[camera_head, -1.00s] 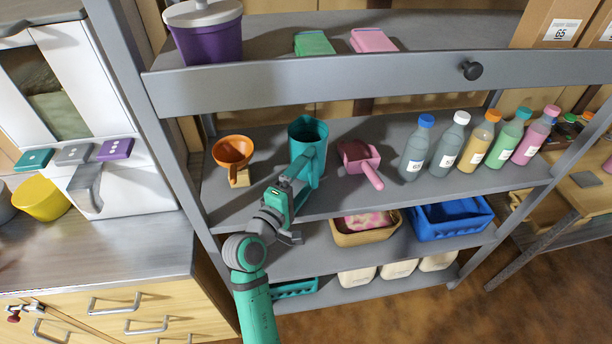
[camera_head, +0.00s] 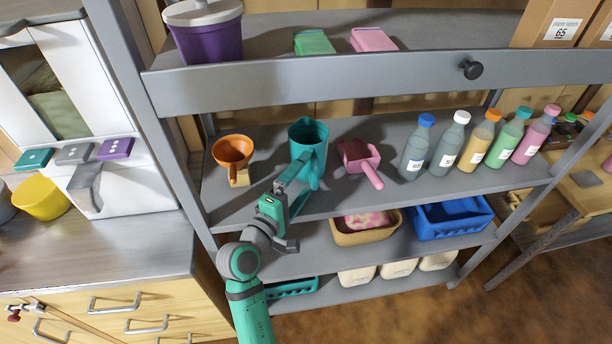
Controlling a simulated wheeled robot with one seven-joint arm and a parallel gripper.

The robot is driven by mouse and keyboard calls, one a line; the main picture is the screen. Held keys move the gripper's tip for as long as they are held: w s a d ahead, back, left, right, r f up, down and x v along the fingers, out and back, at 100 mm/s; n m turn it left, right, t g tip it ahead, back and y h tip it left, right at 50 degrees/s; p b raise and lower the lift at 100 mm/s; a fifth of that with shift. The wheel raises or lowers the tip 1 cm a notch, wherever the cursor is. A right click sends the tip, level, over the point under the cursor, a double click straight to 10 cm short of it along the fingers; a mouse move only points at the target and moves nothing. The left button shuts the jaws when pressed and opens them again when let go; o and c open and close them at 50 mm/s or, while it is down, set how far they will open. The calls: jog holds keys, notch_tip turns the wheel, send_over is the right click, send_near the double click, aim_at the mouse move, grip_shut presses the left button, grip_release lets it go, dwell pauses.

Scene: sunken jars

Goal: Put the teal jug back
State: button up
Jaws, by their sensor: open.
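The teal jug (camera_head: 309,140) stands upright on the middle shelf (camera_head: 395,195), between an orange funnel (camera_head: 233,153) and a pink scoop (camera_head: 361,160). Its handle side faces me. My gripper (camera_head: 288,192) is open just in front of the jug and below its handle. Its fingers point at the jug and overlap its lower front in the picture. I cannot tell whether they touch it.
Several capped bottles (camera_head: 472,145) stand to the right on the same shelf. A grey rail (camera_head: 360,80) crosses above. Below are a tan basket (camera_head: 365,238) and a blue crate (camera_head: 449,219). A grey post (camera_head: 186,180) rises at the left.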

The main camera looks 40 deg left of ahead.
jog(key=s+d, duration=0.1)
jog(key=s, duration=0.8)
jog(key=shift+s+d, duration=0.35)
jog(key=shift+s, duration=0.05)
